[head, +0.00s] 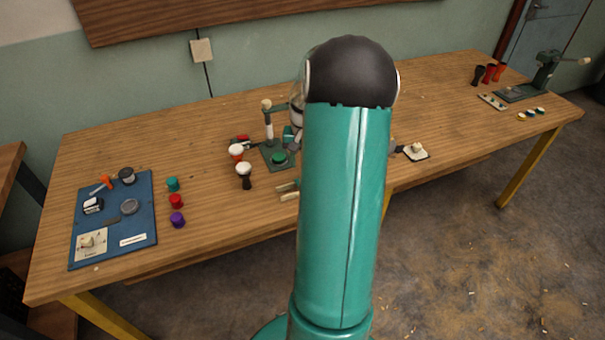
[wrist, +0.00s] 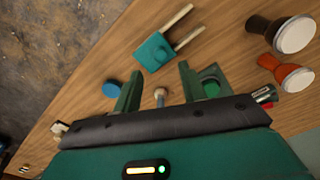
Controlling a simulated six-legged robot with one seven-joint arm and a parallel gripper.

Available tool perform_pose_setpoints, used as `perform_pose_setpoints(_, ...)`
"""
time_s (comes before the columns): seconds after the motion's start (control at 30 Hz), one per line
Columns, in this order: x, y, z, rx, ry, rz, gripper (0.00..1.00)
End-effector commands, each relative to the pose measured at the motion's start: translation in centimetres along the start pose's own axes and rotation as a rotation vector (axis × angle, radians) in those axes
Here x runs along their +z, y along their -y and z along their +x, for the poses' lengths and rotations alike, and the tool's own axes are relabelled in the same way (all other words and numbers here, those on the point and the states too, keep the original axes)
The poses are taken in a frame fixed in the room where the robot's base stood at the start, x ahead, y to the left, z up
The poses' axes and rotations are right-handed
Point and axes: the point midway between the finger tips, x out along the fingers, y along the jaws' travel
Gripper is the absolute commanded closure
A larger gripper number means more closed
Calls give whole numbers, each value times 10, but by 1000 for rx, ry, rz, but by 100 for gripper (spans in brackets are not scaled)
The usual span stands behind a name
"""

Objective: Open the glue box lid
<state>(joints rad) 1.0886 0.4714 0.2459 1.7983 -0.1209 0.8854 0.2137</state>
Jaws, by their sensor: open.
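No thing that I can name for sure as the glue box shows. A small black-and-white box (head: 93,205) sits on a blue mat (head: 145,240) at the table's left end; it may be the glue box, but its lid is too small to make out. A round grey tin (head: 129,206) lies to its right. My gripper (wrist: 160,68) is open in the wrist view, with nothing held between its two green fingers. It is above the middle of the table, far right of the mat. In the head view my arm hides it.
A teal block with two pale prongs (wrist: 155,52) lies ahead of my fingers. A black drum (wrist: 292,35) and an orange drum (wrist: 294,75) stand to the right. Green, red and purple pots (head: 175,201) stand beside the mat.

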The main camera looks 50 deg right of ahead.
Motion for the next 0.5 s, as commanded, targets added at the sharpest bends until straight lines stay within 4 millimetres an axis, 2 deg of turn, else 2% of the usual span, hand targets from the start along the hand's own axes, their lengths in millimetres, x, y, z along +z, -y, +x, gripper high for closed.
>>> perform_pose_setpoints(0.03,1,0,12,0,4,0,58)
perform_pose_setpoints(0.2,0,0,42,0,3,0,58)
perform_pose_setpoints(0.33,-1,1,55,0,1,1,58)
perform_pose_setpoints(0.5,-1,1,61,0,0,0,58)
